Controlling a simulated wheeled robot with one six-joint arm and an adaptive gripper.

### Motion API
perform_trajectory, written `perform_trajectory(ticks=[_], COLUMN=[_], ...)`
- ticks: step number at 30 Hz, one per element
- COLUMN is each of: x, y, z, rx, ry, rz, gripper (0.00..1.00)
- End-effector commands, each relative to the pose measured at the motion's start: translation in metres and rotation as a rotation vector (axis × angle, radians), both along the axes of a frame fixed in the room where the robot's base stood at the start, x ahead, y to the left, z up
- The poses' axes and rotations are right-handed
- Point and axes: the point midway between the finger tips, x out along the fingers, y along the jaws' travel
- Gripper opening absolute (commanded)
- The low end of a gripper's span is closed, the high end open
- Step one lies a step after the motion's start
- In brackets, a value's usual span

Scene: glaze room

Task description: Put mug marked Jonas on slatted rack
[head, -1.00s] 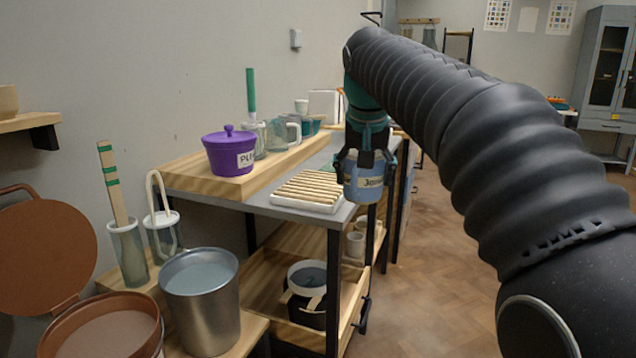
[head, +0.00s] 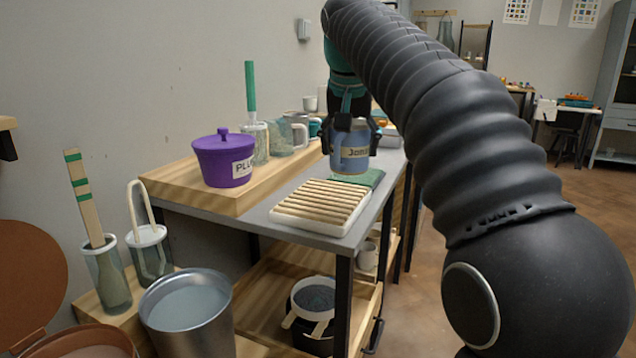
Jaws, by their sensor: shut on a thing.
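The mug marked Jonas (head: 350,150) is blue-grey with a tan label band, upright in my gripper (head: 350,132). My gripper is shut on it from above, its fingers on both sides of the mug. The slatted rack (head: 283,216) is a white tray with wooden slats, lying on the grey table top. The mug is beyond the rack's far end in the picture, above or in front of a green cloth (head: 369,178). I cannot tell whether the mug touches anything below. The rack's slats look empty.
A purple lidded pot (head: 222,162) stands on a raised wooden board (head: 165,187) left of the rack, with glass jars and mugs (head: 290,135) behind. A metal bucket (head: 187,312) stands at the front. A shelf below holds a dark bucket (head: 313,305).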

Motion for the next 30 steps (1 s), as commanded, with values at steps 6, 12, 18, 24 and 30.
perform_trajectory(ticks=[6, 12, 18, 24, 30], x=[0.026, 0.042, 0.044, 0.044, 0.044], y=[0.034, 0.057, 0.064, 0.064, 0.064], z=[-0.027, -0.043, -0.054, -0.082, -0.087], rx=[0.0, 0.0, 0.001, 0.0, 0.001], ry=[0.002, -0.001, 0.0, 0.0, -0.002], rz=[-0.002, -0.002, -0.002, -0.001, -0.001], gripper=[0.1, 0.1, 0.1, 0.1, 0.1])
